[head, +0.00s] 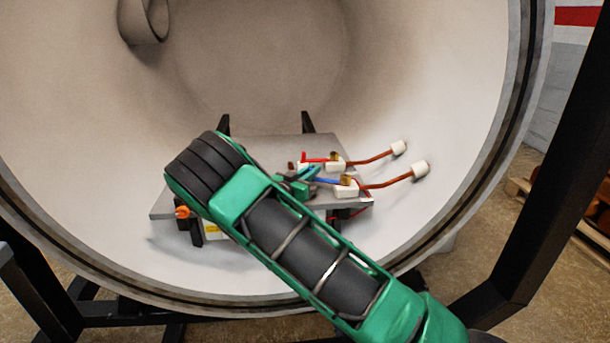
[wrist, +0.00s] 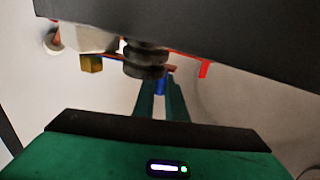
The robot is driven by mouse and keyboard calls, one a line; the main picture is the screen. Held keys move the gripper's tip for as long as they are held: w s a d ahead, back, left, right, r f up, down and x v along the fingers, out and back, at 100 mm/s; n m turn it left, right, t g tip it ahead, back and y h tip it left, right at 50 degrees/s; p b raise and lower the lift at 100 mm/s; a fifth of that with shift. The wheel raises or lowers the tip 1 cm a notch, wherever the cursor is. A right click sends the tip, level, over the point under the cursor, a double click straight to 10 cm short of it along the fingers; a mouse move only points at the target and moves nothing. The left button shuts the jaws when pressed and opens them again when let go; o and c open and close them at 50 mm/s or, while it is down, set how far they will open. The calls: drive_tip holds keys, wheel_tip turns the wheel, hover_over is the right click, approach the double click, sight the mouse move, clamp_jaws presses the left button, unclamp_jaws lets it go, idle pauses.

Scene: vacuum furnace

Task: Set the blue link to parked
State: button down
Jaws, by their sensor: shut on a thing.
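The blue link (head: 326,181) is a thin blue bar on the grey plate inside the furnace. In the head view its right end reaches a brass terminal (head: 346,179) on the front white block. My gripper (head: 306,175) is at the link's left end. In the wrist view, my gripper (wrist: 160,84) has its two green fingers on either side of the blue link (wrist: 160,89), shut on it. A dark ribbed post in front hides part of the link there. My arm covers part of the plate in the head view.
A red link (head: 318,159) lies just behind the blue one, with a handle turned up; it also shows in the wrist view (wrist: 204,69). Copper rods with white ends run right from the white blocks.

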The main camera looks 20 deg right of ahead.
drive_tip(key=shift+a, duration=0.15)
drive_tip(key=c, duration=1.8)
unclamp_jaws()
drive_tip(key=shift+o, duration=0.2)
drive_tip(key=v, duration=1)
drive_tip(key=shift+s+a, duration=0.2)
drive_tip(key=shift+a, duration=0.05)
